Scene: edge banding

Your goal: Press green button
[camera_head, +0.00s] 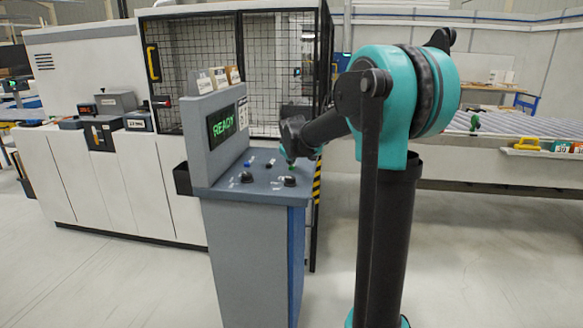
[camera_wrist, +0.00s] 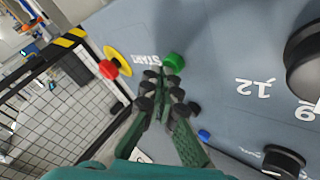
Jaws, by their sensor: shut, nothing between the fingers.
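The green button (camera_wrist: 175,61) sits on the grey control panel (camera_wrist: 215,50) beside the white word START in the wrist view. My gripper (camera_wrist: 162,78) is shut and empty, with its dark green fingers pointing at the panel. Its fingertips are right next to the green button in the picture and overlap its near edge. I cannot tell whether they touch it. In the head view my gripper (camera_head: 289,157) is low over the far right part of the panel (camera_head: 225,187), and the button is mostly hidden there.
A red button on a yellow base (camera_wrist: 108,68) is left of START. A blue button (camera_wrist: 204,134) and black knobs (camera_wrist: 284,160) share the panel. A screen reading READY (camera_head: 222,124) stands at the panel's left. A mesh fence (camera_wrist: 75,110) is beside it.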

